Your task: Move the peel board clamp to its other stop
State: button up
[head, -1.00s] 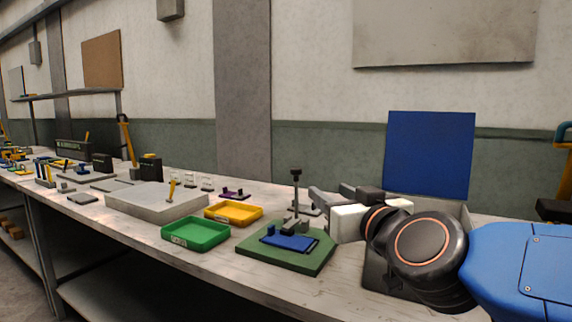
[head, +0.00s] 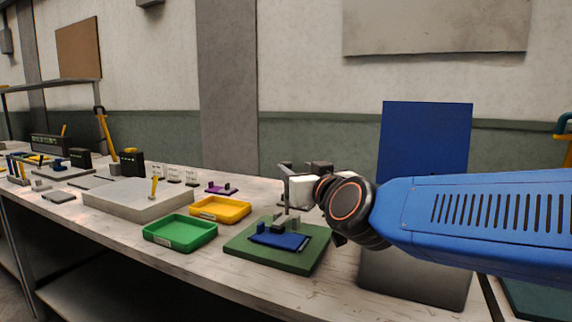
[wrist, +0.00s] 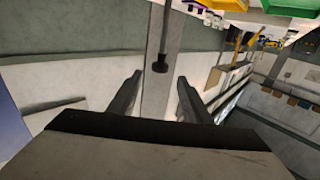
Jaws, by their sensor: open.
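The peel board (head: 246,256) is a green base with a blue pad (head: 275,242) on it, lying on the bench in the head view. Its clamp has a thin upright grey lever (head: 287,202) rising from the dark clamp foot at the pad. The lever's black knob (wrist: 160,66) shows in the wrist view, in the gap at the fingertips. My gripper (wrist: 159,76) is open, one finger to each side of the knob, with no visible contact. In the head view my gripper (head: 285,178) is at the lever's top and hides the knob.
A green tray (head: 180,244) and a yellow tray (head: 222,219) stand left of the board. A pale flat block (head: 135,210) and a small purple fixture (head: 218,188) lie farther back. A blue upright panel (head: 425,135) stands behind my arm.

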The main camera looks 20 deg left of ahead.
aim_at(288, 165)
jog(key=shift+x, duration=3.95)
grip_shut()
